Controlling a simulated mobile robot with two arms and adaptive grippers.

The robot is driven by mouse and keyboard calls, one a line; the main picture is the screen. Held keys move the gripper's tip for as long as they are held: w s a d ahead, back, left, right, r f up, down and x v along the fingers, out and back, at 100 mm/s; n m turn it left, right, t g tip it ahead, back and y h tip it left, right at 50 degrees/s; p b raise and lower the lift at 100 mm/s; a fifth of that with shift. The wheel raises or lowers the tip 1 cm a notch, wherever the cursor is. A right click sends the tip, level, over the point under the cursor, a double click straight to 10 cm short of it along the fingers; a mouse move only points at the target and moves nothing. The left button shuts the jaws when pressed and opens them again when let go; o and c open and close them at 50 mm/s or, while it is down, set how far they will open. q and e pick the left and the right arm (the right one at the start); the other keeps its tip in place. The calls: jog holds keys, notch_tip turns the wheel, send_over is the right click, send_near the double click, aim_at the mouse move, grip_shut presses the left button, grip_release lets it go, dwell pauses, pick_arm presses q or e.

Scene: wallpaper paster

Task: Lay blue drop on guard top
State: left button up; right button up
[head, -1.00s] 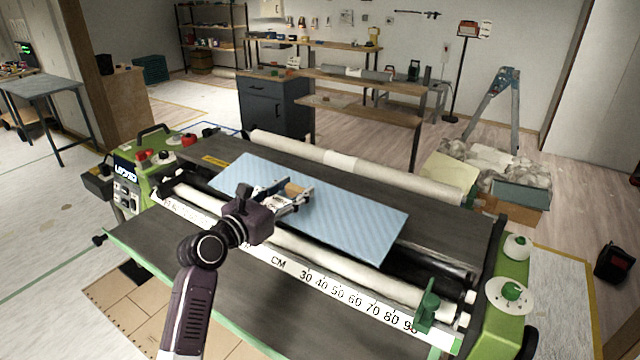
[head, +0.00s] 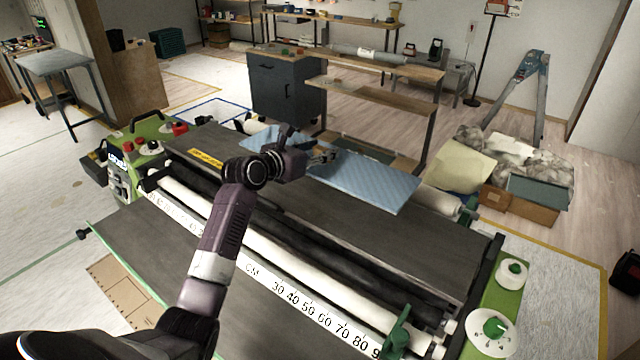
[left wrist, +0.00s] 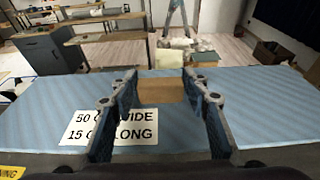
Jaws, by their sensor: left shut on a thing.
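The blue drop is a flat, light blue striped sheet (head: 375,186), seen past my left gripper in the head view. It fills much of the left wrist view (left wrist: 260,95), with a white size label on it. My left gripper (head: 328,156) is shut on it at a tan block (left wrist: 163,91) between the fingers. The sheet is over the back part of the dark flat guard top (head: 400,255). I cannot tell whether it touches that surface. My arm hides part of the sheet's left half. My right gripper is not in view.
Pale rollers (head: 270,248) and a white CM ruler (head: 300,300) run along the machine's front. A green end housing (head: 495,325) stands at the right. A workbench (head: 370,97) and cardboard box (head: 520,207) are farther back.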

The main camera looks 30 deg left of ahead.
pick_arm(q)
notch_tip(320, 180, down, 7)
jog(key=shift+w+f, duration=0.15)
jog(key=shift+f, duration=0.25)
notch_tip(320, 180, down, 4)
jog(key=shift+f+b, duration=0.2)
jog(key=shift+b, duration=0.2)
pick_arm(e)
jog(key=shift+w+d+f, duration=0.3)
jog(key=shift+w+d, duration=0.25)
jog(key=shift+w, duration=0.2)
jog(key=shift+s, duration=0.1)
pick_arm(q)
jog(key=o, duration=1.2)
jog(key=shift+d+f, duration=0.1)
jog(key=shift+o, duration=0.2)
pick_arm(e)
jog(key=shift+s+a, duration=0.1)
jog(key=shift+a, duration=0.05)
